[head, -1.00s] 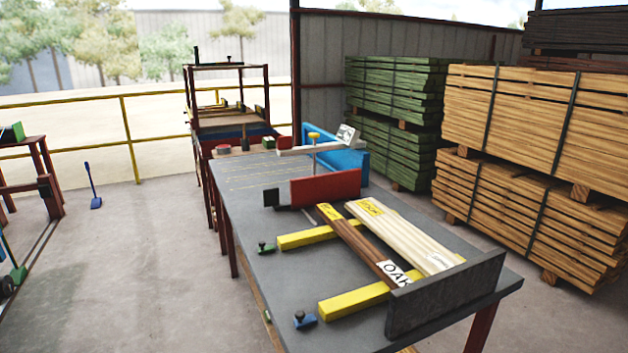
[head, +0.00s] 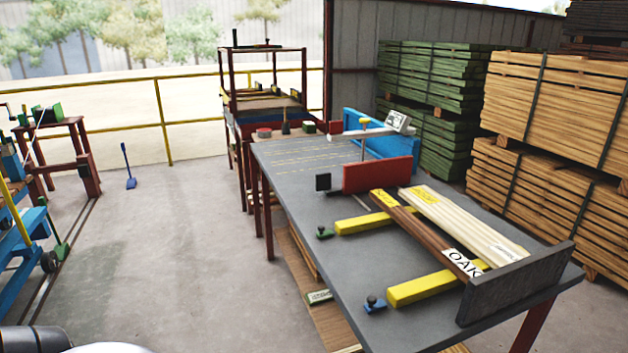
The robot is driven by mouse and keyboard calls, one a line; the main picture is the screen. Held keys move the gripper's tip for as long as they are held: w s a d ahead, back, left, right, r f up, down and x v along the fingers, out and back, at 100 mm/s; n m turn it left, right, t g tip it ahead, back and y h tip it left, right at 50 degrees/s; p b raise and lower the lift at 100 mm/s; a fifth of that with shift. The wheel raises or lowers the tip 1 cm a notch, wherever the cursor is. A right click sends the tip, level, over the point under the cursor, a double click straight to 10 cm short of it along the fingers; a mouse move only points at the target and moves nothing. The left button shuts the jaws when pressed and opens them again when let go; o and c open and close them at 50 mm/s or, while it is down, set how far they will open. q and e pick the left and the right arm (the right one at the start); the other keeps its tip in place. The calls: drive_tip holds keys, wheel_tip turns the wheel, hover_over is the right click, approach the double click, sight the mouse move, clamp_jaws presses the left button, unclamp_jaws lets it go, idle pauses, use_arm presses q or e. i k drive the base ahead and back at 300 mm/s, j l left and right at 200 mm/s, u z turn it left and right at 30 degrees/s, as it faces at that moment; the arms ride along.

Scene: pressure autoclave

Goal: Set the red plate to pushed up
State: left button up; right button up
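The red plate (head: 377,175) stands upright on its long edge across the grey table (head: 290,187), past the two boards. A small black block (head: 323,182) sits at the end of a rod to its left. A dark brown board marked OAK (head: 425,232) and a pale board (head: 462,222) lie on two yellow bars (head: 364,223), between the red plate and a dark grey end plate (head: 515,283). A gap shows between the red plate and the near yellow bar (head: 422,287). Neither of my grippers is in view.
A blue fence (head: 378,140) with a pale arm (head: 368,129) stands behind the red plate. A green knob (head: 324,233) and a blue knob (head: 375,304) sit along the table's left edge. Lumber stacks (head: 560,105) stand at right. Open floor (head: 170,240) lies left of the table.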

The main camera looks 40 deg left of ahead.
sight(360, 178)
drive_tip(key=k+j, duration=0.1)
drive_tip(key=j, duration=0.3)
drive_tip(key=k+j, duration=0.1)
drive_tip(key=j, duration=0.25)
drive_tip(key=j+z, duration=0.1)
drive_tip(key=j, duration=0.7)
drive_tip(key=i+j, duration=0.1)
drive_tip(key=j, duration=0.3)
drive_tip(key=i+j, duration=0.15)
drive_tip(key=j, duration=0.2)
drive_tip(key=i+j+z, duration=0.1)
drive_tip(key=j, duration=0.3)
drive_tip(key=i+j, duration=0.15)
drive_tip(key=j, duration=0.25)
drive_tip(key=i+j, duration=0.1)
drive_tip(key=j, duration=0.3)
drive_tip(key=i+j+z, duration=0.1)
drive_tip(key=j, duration=0.3)
